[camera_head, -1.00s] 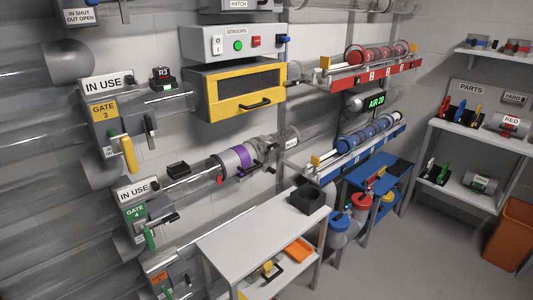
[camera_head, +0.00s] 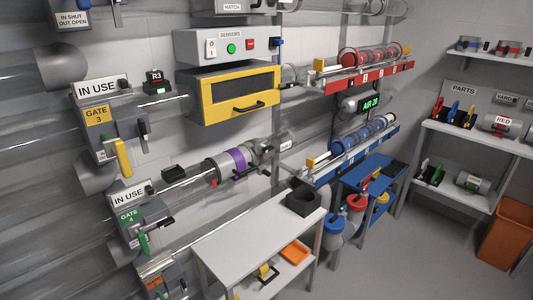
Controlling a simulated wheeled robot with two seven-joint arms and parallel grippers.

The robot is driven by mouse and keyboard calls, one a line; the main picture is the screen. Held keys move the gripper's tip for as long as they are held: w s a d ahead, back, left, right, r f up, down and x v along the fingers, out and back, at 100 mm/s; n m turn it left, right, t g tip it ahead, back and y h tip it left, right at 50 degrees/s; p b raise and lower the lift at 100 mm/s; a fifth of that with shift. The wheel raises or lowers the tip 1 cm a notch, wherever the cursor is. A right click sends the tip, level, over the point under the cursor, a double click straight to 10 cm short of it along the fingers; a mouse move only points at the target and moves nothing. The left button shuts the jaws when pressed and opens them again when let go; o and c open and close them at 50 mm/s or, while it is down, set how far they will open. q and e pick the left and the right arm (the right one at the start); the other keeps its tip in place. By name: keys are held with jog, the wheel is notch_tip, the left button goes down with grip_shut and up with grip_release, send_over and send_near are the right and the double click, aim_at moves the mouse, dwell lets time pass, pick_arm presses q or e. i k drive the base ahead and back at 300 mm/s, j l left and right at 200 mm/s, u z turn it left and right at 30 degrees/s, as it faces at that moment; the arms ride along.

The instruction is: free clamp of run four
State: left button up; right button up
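The gate 4 unit (camera_head: 130,218) is at the lower left on the wall, with an "IN USE" sign (camera_head: 128,195) above it and a green handle (camera_head: 143,243). A clear tube runs from it up and right to a grey coupling with a purple band (camera_head: 236,161). A small red tab (camera_head: 214,183) hangs under the coupling's left end. Grey clamp-like fittings with a dark lever (camera_head: 264,170) sit just right of the band; whether the clamp is open or closed is too small to tell. Neither of my grippers is in view.
A white bench (camera_head: 245,235) with a black square holder (camera_head: 303,201) stands below the tube. Above are the gate 3 unit (camera_head: 96,115) and a yellow-framed hatch (camera_head: 228,95). Red (camera_head: 368,76) and blue (camera_head: 355,155) racks hold canisters. Floor at right is clear before an orange bin (camera_head: 505,232).

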aim_at(265, 149)
jog(key=i+j+u, duration=0.25)
jog(key=i+j, duration=0.15)
jog(key=i, duration=0.3)
jog(key=i+j+u, duration=0.15)
jog(key=i, duration=0.25)
